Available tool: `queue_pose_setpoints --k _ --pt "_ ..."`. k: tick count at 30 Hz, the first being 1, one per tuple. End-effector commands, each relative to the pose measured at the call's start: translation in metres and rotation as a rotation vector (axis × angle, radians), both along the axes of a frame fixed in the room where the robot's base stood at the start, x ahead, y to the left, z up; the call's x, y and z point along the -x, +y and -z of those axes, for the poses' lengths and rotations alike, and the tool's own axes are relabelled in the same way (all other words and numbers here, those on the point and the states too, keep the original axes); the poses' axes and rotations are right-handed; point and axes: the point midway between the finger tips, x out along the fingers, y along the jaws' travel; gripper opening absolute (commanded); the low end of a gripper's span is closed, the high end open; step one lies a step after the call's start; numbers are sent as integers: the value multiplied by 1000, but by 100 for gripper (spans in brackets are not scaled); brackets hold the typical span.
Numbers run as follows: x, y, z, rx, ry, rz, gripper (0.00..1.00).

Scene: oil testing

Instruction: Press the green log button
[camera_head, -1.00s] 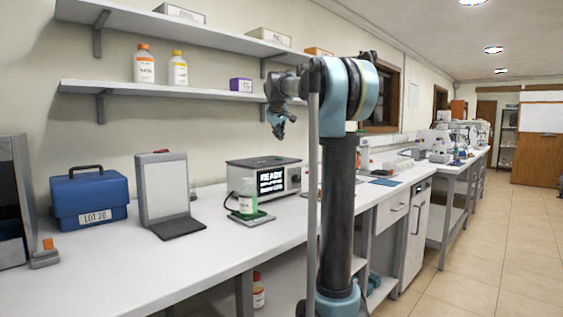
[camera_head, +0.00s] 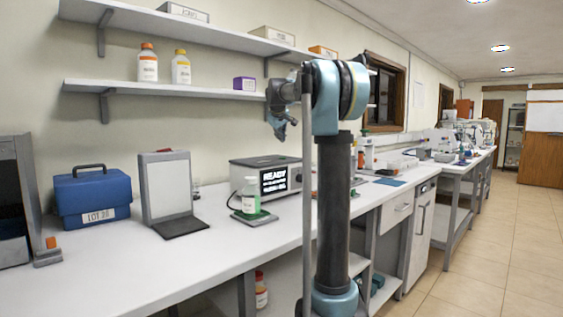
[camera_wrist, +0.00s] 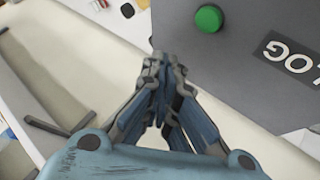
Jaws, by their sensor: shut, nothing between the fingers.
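The green button (camera_wrist: 208,18) is round and sits on a dark grey panel at the top of the wrist view. A white LOG label (camera_wrist: 291,62) is on the same panel to its right. My gripper (camera_wrist: 158,58) is shut and empty, its tips below and left of the button in that view. I cannot tell the gap to the panel. In the head view my gripper (camera_head: 281,130) hangs above the bench, near the grey tester (camera_head: 240,174) with a lit READY screen. I cannot make out the button there.
A bottle with green liquid (camera_head: 251,197) stands before the tester. A grey upright panel (camera_head: 167,188) and a blue LOT case (camera_head: 92,196) are left on the white bench (camera_head: 190,255). A shelf (camera_head: 190,88) with bottles is above. The bench front is clear.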

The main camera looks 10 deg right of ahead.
Motion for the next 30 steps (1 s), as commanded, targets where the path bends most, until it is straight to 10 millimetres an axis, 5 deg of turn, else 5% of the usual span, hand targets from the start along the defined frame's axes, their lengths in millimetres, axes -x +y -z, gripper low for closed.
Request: queue_pose_setpoints --k 13,30 --pt "0 0 48 0 0 0 0" --pt "0 0 57 0 0 0 0"
